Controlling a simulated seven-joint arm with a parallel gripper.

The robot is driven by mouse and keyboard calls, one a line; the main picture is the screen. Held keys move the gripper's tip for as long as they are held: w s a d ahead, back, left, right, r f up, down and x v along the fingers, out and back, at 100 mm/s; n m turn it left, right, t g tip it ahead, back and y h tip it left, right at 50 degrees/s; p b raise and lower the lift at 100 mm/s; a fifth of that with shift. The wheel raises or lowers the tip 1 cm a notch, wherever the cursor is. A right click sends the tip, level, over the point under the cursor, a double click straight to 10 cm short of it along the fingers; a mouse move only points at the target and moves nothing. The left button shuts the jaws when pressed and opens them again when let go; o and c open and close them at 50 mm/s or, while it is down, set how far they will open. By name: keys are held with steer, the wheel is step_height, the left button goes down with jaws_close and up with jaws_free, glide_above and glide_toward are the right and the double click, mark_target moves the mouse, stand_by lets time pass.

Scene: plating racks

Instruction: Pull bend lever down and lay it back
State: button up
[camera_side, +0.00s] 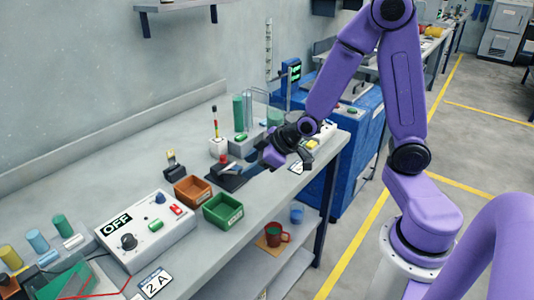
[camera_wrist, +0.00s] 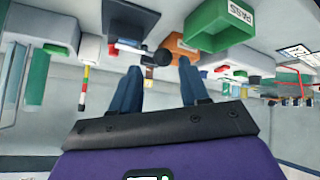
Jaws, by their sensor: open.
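The bending fixture (camera_side: 228,178) is a dark plate with a small red part on the bench, just left of my gripper (camera_side: 266,160) in the side view. In the wrist view, the fixture's dark body (camera_wrist: 132,18) is at the top. The bend lever (camera_wrist: 140,50) is a grey rod ending in a round black knob. The knob appears just beyond and between the fingertips of my gripper (camera_wrist: 160,78). The fingers are apart, with nothing held between them. The lever's angle is hard to tell; in the side view it is small and partly hidden by my gripper.
An orange bin (camera_side: 192,191) and a green bin (camera_side: 223,210) stand beside the fixture, toward the front edge. A control box marked OFF (camera_side: 146,232) is farther left. A white stand with an upright red-and-yellow rod (camera_side: 216,128) and a green cylinder (camera_side: 239,112) stand behind.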

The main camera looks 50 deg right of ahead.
steer(key=v, duration=0.6)
steer(key=shift+c, duration=0.3)
steer(key=shift+a, duration=0.1)
steer(key=c, duration=0.5)
steer(key=shift+w+a, duration=0.2)
steer(key=shift+w, duration=0.15)
jaws_close()
steer(key=n+g+h, duration=0.1)
steer(key=n+g, duration=0.9)
steer(key=g, duration=0.2)
glide_toward(241, 170)
steer(key=x, duration=0.7)
steer(key=shift+s+d, duration=0.1)
steer(key=shift+d, duration=0.05)
